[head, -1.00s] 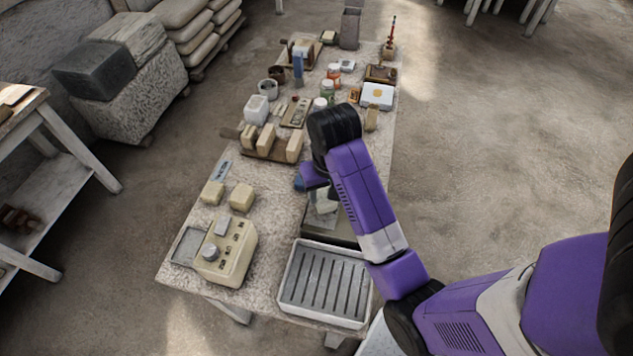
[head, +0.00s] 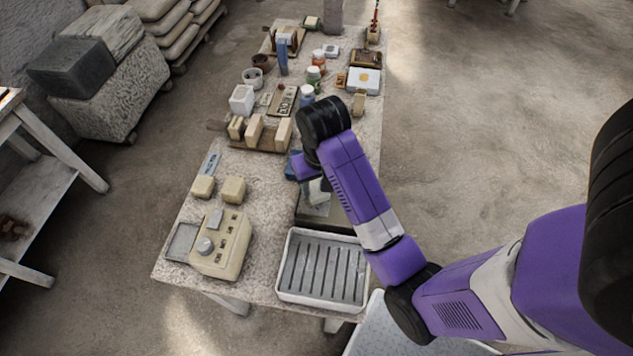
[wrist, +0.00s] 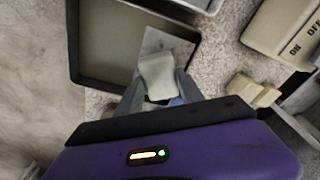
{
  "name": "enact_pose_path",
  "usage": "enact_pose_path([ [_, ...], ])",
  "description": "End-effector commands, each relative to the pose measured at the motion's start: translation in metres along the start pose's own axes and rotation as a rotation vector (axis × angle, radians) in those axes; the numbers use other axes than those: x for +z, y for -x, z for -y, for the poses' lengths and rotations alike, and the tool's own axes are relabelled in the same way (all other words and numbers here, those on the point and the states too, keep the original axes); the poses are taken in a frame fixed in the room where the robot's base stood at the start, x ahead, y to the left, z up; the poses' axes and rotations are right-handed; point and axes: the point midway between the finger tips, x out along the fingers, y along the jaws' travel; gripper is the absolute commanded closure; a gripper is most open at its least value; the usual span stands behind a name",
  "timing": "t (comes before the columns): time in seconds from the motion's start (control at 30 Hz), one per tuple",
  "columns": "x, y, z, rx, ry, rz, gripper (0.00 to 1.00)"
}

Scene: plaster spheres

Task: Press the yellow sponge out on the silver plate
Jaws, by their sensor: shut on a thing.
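My gripper (wrist: 158,92) is shut on the sponge (wrist: 156,72), a pale, dull yellowish block between the two grey fingers in the wrist view. The silver plate (wrist: 168,42) is a flat grey square beneath and beyond the sponge, overlapping the corner of a dark-rimmed tray (wrist: 108,78). I cannot tell whether the sponge touches the plate. In the head view my purple arm hides most of the gripper, and the plate (head: 316,208) shows only in part beside my forearm.
A white ribbed tray (head: 322,268) stands at the near table end. A beige switch box (head: 222,243) is left of it, with two cream blocks (head: 233,189) behind. A wooden rack (head: 258,139) and several jars stand farther back. Bare tabletop lies left of my gripper.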

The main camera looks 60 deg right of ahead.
Motion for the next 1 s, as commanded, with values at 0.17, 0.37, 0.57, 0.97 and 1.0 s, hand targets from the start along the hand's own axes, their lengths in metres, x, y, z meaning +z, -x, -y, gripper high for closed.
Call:
enact_pose_path([
  [0.17, 0.000, -0.002, 0.000, 0.000, 0.000, 0.000, 0.88],
  [0.37, 0.001, -0.004, 0.000, 0.000, 0.000, 0.001, 0.88],
  [0.57, 0.001, -0.006, 0.000, 0.000, 0.000, 0.000, 0.88],
  [0.97, 0.001, -0.010, 0.000, 0.000, 0.000, 0.000, 0.88],
  [1.0, 0.001, -0.011, 0.000, 0.000, 0.000, 0.000, 0.88],
])
